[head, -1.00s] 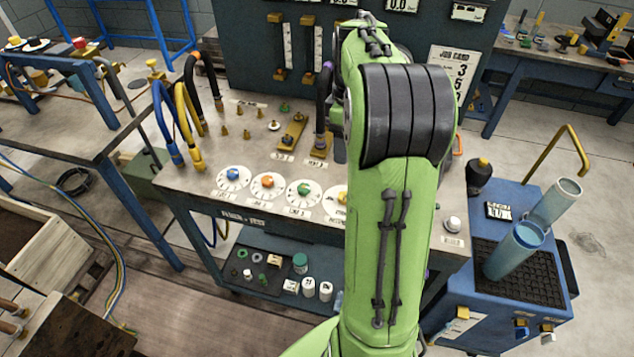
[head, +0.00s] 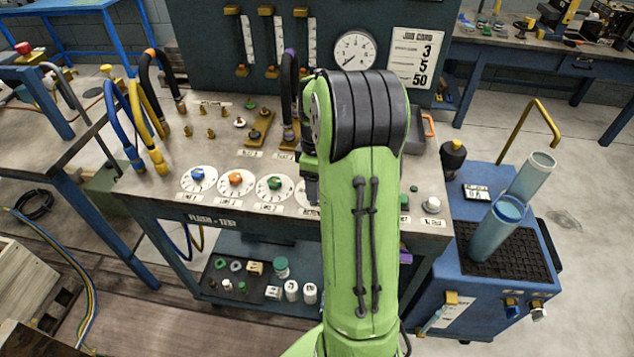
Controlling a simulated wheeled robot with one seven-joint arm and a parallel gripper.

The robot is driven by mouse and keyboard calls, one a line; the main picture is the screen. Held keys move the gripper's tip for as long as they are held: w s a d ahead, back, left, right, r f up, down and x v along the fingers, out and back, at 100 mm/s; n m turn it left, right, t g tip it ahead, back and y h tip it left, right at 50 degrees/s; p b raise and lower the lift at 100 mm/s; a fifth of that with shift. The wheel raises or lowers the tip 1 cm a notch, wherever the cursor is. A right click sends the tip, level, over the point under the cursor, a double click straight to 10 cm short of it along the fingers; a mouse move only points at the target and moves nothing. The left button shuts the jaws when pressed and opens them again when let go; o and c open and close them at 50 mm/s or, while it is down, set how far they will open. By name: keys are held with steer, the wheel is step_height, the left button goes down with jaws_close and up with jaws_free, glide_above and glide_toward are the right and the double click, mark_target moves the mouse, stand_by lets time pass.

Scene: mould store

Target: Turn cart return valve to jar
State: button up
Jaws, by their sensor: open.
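The blue cart (head: 475,285) stands at the right of the bench. Small fittings sit on its front: a brass one (head: 452,297) at the left beside a pale label, a blue and brass one (head: 512,305), and a brass and pale one (head: 538,309) at the right. I cannot tell which is the return valve or how it is set. Two pale blue, clear-looking cylinders (head: 497,226) (head: 533,176) stand tilted in the picture on the cart's black grid mat (head: 480,262). My green arm rises in the middle, left of the cart; its gripper is hidden behind the arm.
The flush-test bench (head: 380,222) holds dials, brass fittings and blue, yellow and black hoses (head: 150,115). Concrete floor is open right of the cart.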

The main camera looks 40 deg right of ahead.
steer(key=shift+c, duration=0.2)
steer(key=c, duration=1)
steer(key=shift+r+m, duration=0.1)
steer(key=shift+m, duration=0.2)
steer(key=m+p, duration=0.2)
steer(key=m, duration=0.2)
steer(key=m+p, duration=0.1)
steer(key=m, duration=0.4)
steer(key=shift+p, duration=0.3)
steer(key=m+p, duration=0.1)
steer(key=m, duration=0.3)
steer(key=shift+d+m+p, duration=0.1)
steer(key=shift+m+p, duration=0.3)
steer(key=shift+m, duration=1.7)
